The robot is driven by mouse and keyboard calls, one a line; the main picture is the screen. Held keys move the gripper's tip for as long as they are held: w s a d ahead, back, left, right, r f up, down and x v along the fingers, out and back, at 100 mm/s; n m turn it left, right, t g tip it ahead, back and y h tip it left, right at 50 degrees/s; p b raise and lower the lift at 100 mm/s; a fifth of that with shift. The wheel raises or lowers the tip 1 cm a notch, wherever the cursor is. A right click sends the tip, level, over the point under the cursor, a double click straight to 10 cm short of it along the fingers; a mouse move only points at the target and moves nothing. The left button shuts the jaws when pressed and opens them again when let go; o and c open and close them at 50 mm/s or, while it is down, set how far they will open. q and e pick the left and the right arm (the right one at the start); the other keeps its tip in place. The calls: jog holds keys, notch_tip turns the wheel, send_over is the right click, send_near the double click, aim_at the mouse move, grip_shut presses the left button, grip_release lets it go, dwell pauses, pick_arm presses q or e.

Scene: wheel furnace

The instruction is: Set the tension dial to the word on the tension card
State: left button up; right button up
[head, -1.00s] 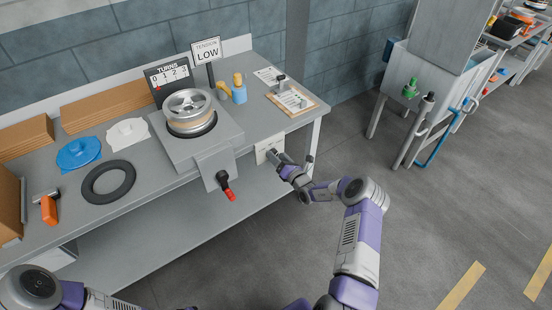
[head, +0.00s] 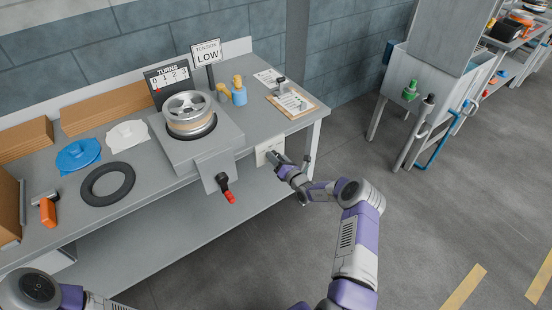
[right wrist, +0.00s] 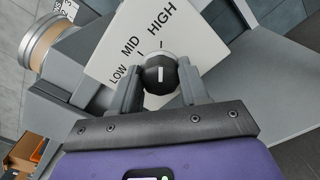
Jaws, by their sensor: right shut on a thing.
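The tension card (head: 207,55) stands on a post at the back of the bench and reads LOW. The tension dial's white plate (head: 263,150) is on the bench's front edge; in the right wrist view the plate (right wrist: 120,62) carries the words LOW, MID and HIGH. The black dial knob (right wrist: 160,73) has a white mark that stands upright in the picture, roughly in line with the tick under HIGH. My right gripper (head: 273,156) is at the plate, its fingers (right wrist: 160,88) shut on the knob from both sides. My left gripper is out of view.
A wheel (head: 188,112) sits on a grey housing with a red-handled crank (head: 228,190) in front, left of the dial. A turns counter (head: 168,82), a blue bottle (head: 239,95) and a clipboard (head: 300,103) are on the bench.

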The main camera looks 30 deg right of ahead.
jog(key=shift+n, duration=0.3)
jog(key=shift+a+n+p, duration=0.15)
jog(key=shift+n+p, duration=1.6)
jog(key=shift+n, duration=3.05)
jog(key=shift+a+n+p, duration=0.1)
jog(key=shift+n+p, duration=1.6)
jog(key=shift+n, duration=3.1)
jog(key=o, duration=1)
jog(key=shift+o, duration=0.2)
